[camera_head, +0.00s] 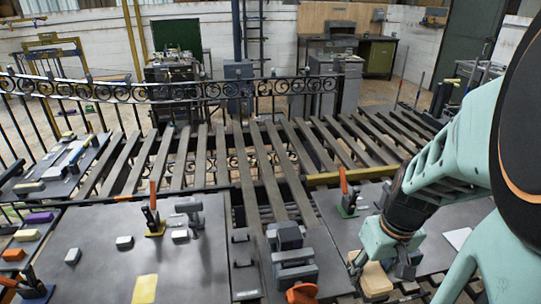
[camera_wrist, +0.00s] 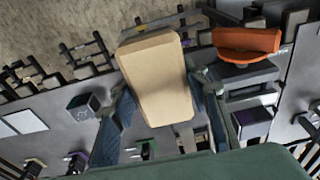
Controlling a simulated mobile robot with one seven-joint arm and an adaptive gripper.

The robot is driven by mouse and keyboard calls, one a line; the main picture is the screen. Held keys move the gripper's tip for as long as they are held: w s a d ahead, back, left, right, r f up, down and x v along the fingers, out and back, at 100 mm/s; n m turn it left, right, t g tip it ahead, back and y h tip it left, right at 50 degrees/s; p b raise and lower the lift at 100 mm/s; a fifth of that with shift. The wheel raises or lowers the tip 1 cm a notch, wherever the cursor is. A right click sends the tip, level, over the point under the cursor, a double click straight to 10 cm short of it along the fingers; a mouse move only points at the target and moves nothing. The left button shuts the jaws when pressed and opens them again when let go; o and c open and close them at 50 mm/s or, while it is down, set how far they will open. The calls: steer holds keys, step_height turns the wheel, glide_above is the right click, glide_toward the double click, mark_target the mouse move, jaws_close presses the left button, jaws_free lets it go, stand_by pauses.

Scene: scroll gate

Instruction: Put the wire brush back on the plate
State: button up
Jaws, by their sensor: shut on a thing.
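A beige block with rounded corners (camera_head: 373,278), which looks like the back of the wire brush, is held in my gripper (camera_head: 381,265). In the wrist view the brush (camera_wrist: 156,75) sits between the two dark fingers of my gripper (camera_wrist: 158,108), with its long side pointing away from the palm. No bristles show, so its underside is hidden. My gripper is at the near edge of the dark grey right plate (camera_head: 440,225); I cannot tell whether the brush touches it. Another dark grey plate (camera_head: 100,240) lies on the left.
A grey clamp block (camera_head: 292,262) and an orange-handled part (camera_head: 301,293) stand just left of my gripper. An orange-handled toggle clamp (camera_head: 346,195) stands behind. The left plate carries several small blocks and a yellow pad (camera_head: 145,289). An iron scroll gate (camera_head: 200,92) runs behind the slats.

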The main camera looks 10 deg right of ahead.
steer(key=w+a+f+b, duration=0.15)
steer(key=w+f, duration=0.25)
steer(key=w, duration=0.4)
steer(key=b, duration=0.3)
glide_toward(332, 268)
steer(key=shift+s+d+f, duration=0.1)
steer(key=shift+s+f, duration=0.15)
steer(key=shift+f, duration=0.55)
steer(key=shift+w+f, duration=0.3)
steer(key=shift+w, duration=0.1)
steer(key=shift+w+f, duration=0.15)
steer(key=shift+f, duration=0.1)
steer(key=shift+w+f+b, duration=0.2)
steer(key=shift+f+b, duration=1.1)
steer(key=shift+f, duration=0.35)
steer(key=shift+f, duration=0.2)
steer(key=o, duration=1.1)
